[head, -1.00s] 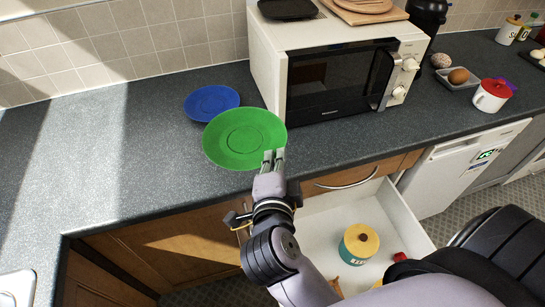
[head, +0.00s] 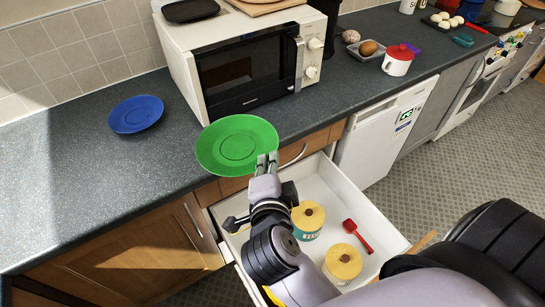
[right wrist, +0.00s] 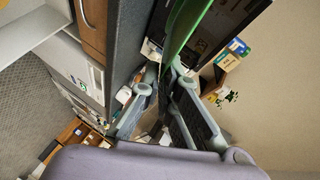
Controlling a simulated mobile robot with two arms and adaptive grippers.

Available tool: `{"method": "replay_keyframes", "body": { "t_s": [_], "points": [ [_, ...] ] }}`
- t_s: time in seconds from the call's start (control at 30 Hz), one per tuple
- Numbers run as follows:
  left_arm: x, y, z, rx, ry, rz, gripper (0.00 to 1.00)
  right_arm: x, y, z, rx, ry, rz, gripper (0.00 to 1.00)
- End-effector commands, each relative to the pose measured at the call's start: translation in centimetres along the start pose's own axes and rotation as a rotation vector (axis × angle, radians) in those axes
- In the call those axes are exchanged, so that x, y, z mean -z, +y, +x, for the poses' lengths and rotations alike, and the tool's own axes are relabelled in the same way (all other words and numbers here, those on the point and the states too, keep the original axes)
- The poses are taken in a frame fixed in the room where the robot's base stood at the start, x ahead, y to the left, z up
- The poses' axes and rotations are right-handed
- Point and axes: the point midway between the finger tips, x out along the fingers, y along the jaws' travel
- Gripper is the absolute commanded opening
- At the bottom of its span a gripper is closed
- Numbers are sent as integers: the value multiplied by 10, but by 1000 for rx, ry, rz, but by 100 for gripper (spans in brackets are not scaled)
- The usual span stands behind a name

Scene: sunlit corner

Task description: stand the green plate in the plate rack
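The green plate (head: 238,146) is held by its near rim in my right gripper (head: 267,163), in front of the microwave and over the counter's front edge. The plate looks roughly flat in the head view. In the right wrist view the green plate (right wrist: 186,32) shows as a thin edge-on strip running to the fingers (right wrist: 166,100). The fingertips are shut on the rim. My left gripper is in neither view. I see no plate rack in these frames.
A blue plate (head: 136,114) lies on the counter (head: 60,170). A white microwave (head: 182,67) stands behind the green plate. Below, an open drawer (head: 372,212) holds two yellow-lidded jars (head: 308,216) and a red utensil (head: 357,235). The counter's left part is clear.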

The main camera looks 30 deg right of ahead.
Motion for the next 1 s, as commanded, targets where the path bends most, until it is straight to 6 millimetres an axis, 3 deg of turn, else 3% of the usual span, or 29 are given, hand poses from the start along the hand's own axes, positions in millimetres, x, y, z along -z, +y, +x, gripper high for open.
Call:
{"method": "replay_keyframes", "body": {
  "t_s": [0.27, 0.47, 0.73, 1.0],
  "points": [
    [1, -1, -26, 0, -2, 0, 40, -12, 8, -5, -68, -140, -181, 0],
    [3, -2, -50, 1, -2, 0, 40, -21, 25, -10, -138, -286, -433, 0],
    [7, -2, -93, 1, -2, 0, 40, -23, 73, -27, -192, -504, -1050, 0],
    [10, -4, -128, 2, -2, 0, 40, -3, 129, -48, -88, -565, -1589, 0]
  ]
}}
